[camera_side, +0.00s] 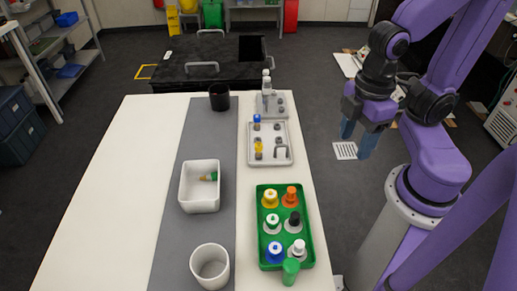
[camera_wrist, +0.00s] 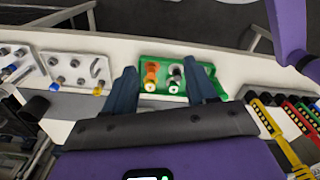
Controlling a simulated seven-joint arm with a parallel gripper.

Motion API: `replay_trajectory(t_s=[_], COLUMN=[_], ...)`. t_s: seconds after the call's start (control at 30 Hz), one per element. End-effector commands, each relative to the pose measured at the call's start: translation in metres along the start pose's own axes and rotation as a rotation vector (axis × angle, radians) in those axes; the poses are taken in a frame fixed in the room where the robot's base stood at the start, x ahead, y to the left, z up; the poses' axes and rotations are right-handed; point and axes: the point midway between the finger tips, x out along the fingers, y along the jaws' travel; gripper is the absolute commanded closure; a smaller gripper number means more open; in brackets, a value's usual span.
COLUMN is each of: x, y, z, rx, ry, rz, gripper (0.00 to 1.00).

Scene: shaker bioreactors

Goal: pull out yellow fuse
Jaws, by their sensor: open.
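The yellow fuse (camera_side: 259,146) stands on a pale panel (camera_side: 284,132) near the right edge of the table, with a blue fuse (camera_side: 257,119) behind it. In the wrist view the yellow fuse (camera_wrist: 97,89) is small, on the panel at the left. My gripper (camera_side: 358,141) is open and empty, with its blue fingers pointing down, to the right of the panel and apart from it. In the wrist view my gripper (camera_wrist: 160,66) has its fingers spread, with the green tray seen between them, well right of the yellow fuse.
A green tray (camera_side: 262,228) with several colour-capped bottles stands at the front right. A white bin (camera_side: 199,202) holds a small green-and-yellow piece. A white round container (camera_side: 210,267) and a black cup (camera_side: 219,97) stand nearby. Another panel with a bottle is behind. The table's left side is clear.

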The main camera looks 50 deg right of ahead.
Motion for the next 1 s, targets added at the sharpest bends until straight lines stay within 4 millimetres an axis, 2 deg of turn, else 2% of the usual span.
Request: replay_trajectory(t_s=[0.2,0.37,0.7,1.0], x=[0.0,-0.002,-0.005,-0.004], y=[0.002,0.017,0.077,0.134], z=[-0.003,-0.019,-0.074,-0.11], rx=[-0.004,-0.037,-0.179,-0.306], ry=[-0.001,-0.004,-0.014,-0.023], rz=[0.0,0.002,0.004,0.002], gripper=[0.46,0.46,0.46,0.46])
